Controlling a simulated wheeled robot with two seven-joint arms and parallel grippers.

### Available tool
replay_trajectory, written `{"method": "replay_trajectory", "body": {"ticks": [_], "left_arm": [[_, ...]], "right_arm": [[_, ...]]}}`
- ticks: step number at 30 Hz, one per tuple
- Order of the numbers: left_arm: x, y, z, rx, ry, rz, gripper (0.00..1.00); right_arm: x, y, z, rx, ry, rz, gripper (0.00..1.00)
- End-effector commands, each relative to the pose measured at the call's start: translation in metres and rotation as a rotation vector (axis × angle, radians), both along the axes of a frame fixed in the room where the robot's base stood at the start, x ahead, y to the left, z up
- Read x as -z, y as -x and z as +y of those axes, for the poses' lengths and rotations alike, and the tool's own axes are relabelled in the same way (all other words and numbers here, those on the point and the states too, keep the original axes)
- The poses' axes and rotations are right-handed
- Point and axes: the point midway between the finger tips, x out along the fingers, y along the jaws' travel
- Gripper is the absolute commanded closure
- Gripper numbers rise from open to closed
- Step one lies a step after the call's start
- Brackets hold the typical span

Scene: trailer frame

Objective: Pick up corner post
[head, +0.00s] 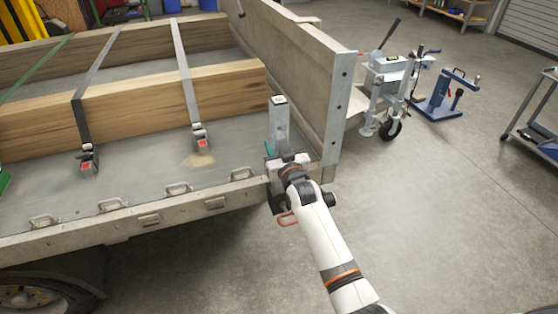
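The corner post (280,122), a short grey upright piece with a dark mark on its pale top, stands upright at the near right corner of the trailer bed. One white arm with orange rings comes in from the bottom right; it is my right arm. Its gripper (284,163) is at the lower part of the post, overlapping it in the picture. The wrist hides the fingertips and the post's foot, so I cannot tell whether the fingers are closed on it. My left gripper is out of view.
The trailer bed (130,185) holds long timber beams (150,98) tied down with straps. A tall side panel (300,70) rises just right of the post. A red handle (287,219) hangs below the corner. A wheeled jack (388,85) stands farther right; the floor between is clear.

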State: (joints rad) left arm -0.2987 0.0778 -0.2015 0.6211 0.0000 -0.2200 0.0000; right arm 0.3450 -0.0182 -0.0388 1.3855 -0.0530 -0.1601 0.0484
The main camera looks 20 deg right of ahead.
Motion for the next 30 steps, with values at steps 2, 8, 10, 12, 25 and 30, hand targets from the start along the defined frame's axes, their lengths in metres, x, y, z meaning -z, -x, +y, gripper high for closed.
{"method": "replay_trajectory", "body": {"ticks": [2, 8, 10, 12, 25, 30], "left_arm": [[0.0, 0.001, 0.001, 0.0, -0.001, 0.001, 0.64], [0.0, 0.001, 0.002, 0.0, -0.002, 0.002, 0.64], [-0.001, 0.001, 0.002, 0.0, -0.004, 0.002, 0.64], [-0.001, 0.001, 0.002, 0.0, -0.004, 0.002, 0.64], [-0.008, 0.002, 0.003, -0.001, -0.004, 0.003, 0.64], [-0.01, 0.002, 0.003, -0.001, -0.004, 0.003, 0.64]], "right_arm": [[-0.002, 0.0, 0.0, 0.0, 0.0, -0.005, 1.0], [-0.004, 0.0, 0.0, 0.0, 0.0, -0.005, 1.0], [-0.008, 0.0, 0.0, 0.0, 0.0, -0.006, 1.0], [-0.014, -0.001, 0.0, 0.0, 0.0, -0.008, 1.0], [-0.089, 0.0, 0.0, 0.0, 0.001, -0.01, 1.0], [-0.125, 0.0, 0.0, 0.0, 0.001, -0.01, 1.0]]}}
